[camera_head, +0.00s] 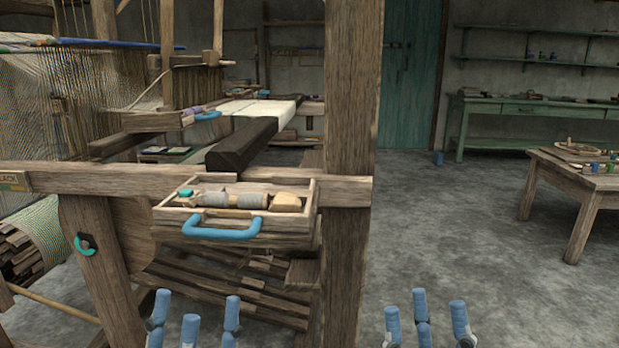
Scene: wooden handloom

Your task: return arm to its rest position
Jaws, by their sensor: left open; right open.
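My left gripper (196,322) shows at the bottom edge, left of the middle, with its blue fingertips pointing up and spread apart. It is open and empty, below and in front of the loom's small drawer (168,221). My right gripper (426,322) shows at the bottom edge, right of the loom's post, over the bare floor. Its blue fingertips are spread, open and empty. Neither gripper touches anything that I can see. Both arms below the fingers are mostly cut off by the frame's lower edge.
The wooden loom (352,110) fills the left half. Its drawer has a blue handle (222,232) and holds spools and a wooden block. A low wooden table (577,178) and a green bench (520,108) stand at the right.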

